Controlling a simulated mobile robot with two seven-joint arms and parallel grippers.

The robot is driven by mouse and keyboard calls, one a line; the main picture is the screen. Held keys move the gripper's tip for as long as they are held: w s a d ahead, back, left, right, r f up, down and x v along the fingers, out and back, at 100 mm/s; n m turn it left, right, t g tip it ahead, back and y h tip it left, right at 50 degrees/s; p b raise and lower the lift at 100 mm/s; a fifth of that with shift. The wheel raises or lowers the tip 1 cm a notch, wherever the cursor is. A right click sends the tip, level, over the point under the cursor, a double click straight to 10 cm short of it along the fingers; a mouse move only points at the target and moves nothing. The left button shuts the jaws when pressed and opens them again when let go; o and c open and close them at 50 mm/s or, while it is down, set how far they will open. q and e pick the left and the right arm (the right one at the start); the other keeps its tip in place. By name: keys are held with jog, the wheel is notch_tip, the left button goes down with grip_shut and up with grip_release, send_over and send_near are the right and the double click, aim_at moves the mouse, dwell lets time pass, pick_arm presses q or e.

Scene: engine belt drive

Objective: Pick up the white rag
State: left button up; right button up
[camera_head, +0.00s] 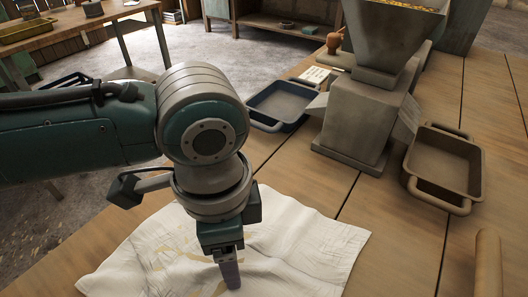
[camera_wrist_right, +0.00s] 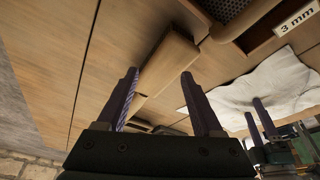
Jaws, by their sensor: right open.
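The white rag (camera_head: 310,245) lies spread and wrinkled on the wooden table in the head view, with yellow-brown stains. It also shows at the right of the right wrist view (camera_wrist_right: 240,97). My left gripper (camera_head: 231,275) points down over the rag's middle; its arm hides part of the cloth. In the right wrist view the left gripper's two fingers (camera_wrist_right: 258,118) look apart, in front of the rag. Whether they touch the cloth I cannot tell. My right gripper (camera_wrist_right: 163,90) is open and empty, to the side of the rag, and out of the head view.
A grey hopper machine (camera_head: 358,125) stands behind the rag, between a dark blue tray (camera_head: 256,122) and a brown tray (camera_head: 464,206). Bare table separates rag and cylinder.

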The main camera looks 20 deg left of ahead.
pick_arm(q)
jog(key=shift+s+f, duration=0.1)
jog(key=c, duration=1)
jog(key=shift+r+p, duration=0.25)
jog(key=shift+p, duration=0.05)
grip_shut()
pick_arm(e)
jog(key=shift+r, duration=0.25)
pick_arm(q)
notch_tip(320, 180, up, 20)
jog(key=p, duration=2.2)
jog(key=shift+r, duration=0.25)
pick_arm(e)
notch_tip(320, 180, up, 22)
jog(key=shift+r, duration=0.25)
